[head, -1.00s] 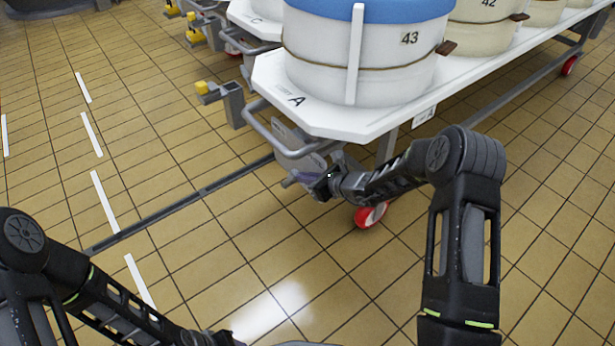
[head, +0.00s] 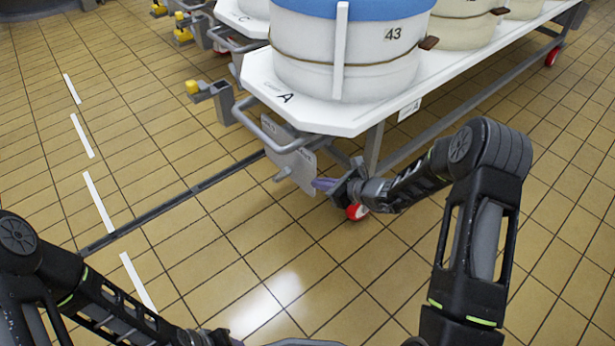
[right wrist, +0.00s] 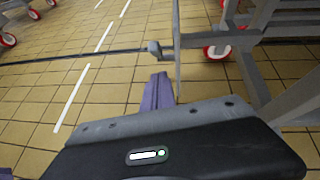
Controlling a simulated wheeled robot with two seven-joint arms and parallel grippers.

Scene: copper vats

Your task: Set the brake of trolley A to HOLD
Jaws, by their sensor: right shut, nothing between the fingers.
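Trolley A has a white top (head: 330,118) marked "A" and carries white tubs with blue and cream parts. Under its near end hangs a grey brake plate (head: 296,162) with small lettering that I cannot read. A short grey lever (head: 282,175) sticks out low on the plate's left side. In the right wrist view the plate (right wrist: 177,45) is seen edge-on, with the lever's end (right wrist: 154,48) beyond the fingers. My right gripper (head: 320,184) is shut and empty, its purple fingers (right wrist: 157,92) beside the plate's right edge, apart from the lever. My left gripper's fingers are out of view.
A red wheel (head: 357,212) stands close below my right gripper. Trolley C (head: 240,22) is behind. The tiled floor to the left is clear, with a dark rail (head: 170,202).

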